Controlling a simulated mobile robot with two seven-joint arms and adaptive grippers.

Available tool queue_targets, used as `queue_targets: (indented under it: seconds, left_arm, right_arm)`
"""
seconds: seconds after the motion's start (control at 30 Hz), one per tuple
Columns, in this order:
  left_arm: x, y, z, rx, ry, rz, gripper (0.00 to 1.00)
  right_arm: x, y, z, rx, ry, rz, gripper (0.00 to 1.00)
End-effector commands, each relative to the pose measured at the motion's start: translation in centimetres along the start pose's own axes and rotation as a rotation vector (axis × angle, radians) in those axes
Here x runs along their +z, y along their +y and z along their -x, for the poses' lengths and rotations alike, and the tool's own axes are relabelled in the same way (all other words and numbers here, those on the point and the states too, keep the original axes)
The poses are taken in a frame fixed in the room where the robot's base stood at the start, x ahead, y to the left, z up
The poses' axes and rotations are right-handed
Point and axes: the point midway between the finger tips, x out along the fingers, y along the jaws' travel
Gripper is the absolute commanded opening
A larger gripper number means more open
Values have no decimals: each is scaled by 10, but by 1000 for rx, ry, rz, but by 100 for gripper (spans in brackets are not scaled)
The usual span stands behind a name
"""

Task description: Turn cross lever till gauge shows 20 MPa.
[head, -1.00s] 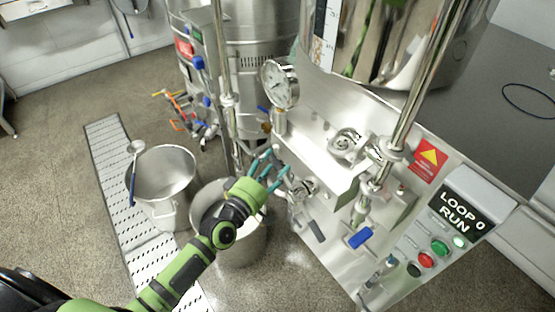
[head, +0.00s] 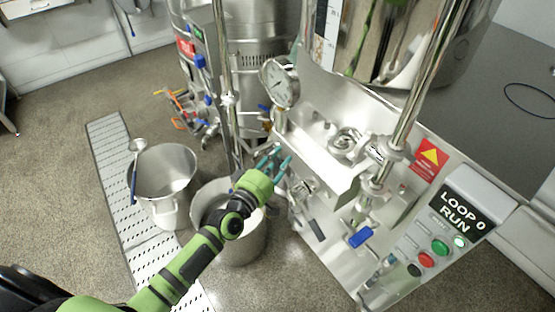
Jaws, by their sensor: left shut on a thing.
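The round pressure gauge (head: 279,83) with a white dial stands at the upper middle of the head view; its reading is too small to tell. My left gripper (head: 276,161) is below the gauge, at the left side of the steel machine. Its teal fingers are shut on the cross lever (head: 301,187), which is largely hidden by the fingers and nearby metal fittings. My right gripper is not in view.
A steel pot (head: 234,250) stands under my left forearm. Another pot (head: 163,170) with a ladle is on the perforated floor strip (head: 110,165). A blue-handled valve (head: 360,237) and the control panel (head: 430,250) reading "LOOP 0 RUN" are at right.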

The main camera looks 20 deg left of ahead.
Motion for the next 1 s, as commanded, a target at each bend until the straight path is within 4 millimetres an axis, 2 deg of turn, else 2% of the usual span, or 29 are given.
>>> queue_targets:
  seconds: [0.7,1.0]
  left_arm:
    - [10,44,13,163,93,-436,0]
    - [16,56,17,209,121,-563,0]
  right_arm:
    - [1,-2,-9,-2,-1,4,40]
    - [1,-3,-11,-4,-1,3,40]
